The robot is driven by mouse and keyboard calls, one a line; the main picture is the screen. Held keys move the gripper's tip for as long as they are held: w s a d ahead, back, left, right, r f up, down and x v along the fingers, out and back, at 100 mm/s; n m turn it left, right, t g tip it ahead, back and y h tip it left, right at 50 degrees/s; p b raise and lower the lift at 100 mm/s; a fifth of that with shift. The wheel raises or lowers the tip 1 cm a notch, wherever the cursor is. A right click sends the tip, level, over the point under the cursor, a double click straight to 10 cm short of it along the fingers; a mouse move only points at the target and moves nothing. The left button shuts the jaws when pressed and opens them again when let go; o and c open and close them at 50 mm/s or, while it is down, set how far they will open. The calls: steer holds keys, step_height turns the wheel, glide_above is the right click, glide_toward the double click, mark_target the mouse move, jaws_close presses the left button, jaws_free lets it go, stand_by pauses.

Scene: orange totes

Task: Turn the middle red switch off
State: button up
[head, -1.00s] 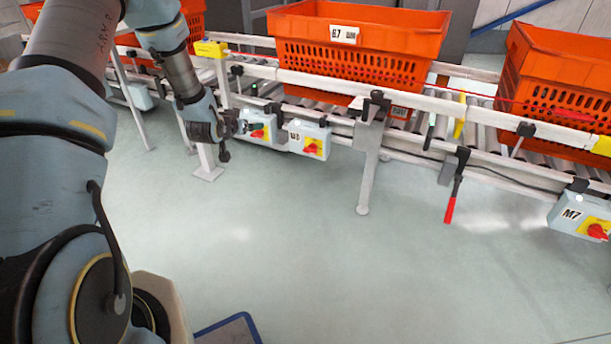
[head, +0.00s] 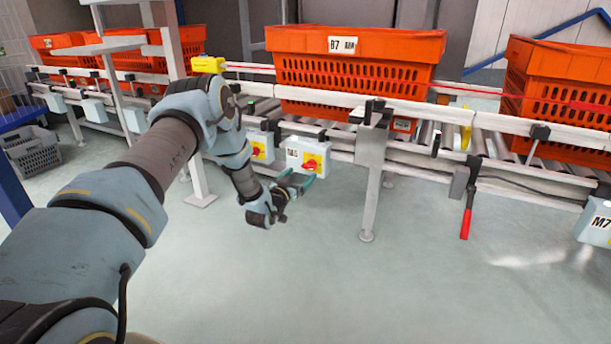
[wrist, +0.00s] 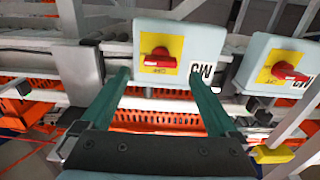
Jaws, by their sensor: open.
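The middle switch box (head: 300,157) is pale grey with a yellow plate and a red switch (head: 311,164). It hangs on the conveyor rail. In the wrist view its red switch (wrist: 160,58) shows near the centre, with the handle lying roughly crosswise and the label upside down. My gripper (head: 299,178) is just in front of and below this box. Its teal fingers are spread and empty, and in the wrist view (wrist: 160,70) the switch appears between the fingertips. Contact cannot be told. Another box with a red switch (head: 257,152) is left of it.
Orange totes (head: 350,70) stand on the conveyor behind the rail. A support post (head: 371,180) is right of the box, then a red-handled lever (head: 467,215) and the M7 box (head: 596,222). A grey crate (head: 34,155) is at far left. The front floor is clear.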

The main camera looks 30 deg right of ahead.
mark_target(307, 168)
steer(key=shift+b+x, duration=0.55)
steer(key=shift+x, duration=1.7)
steer(key=c, duration=1.4)
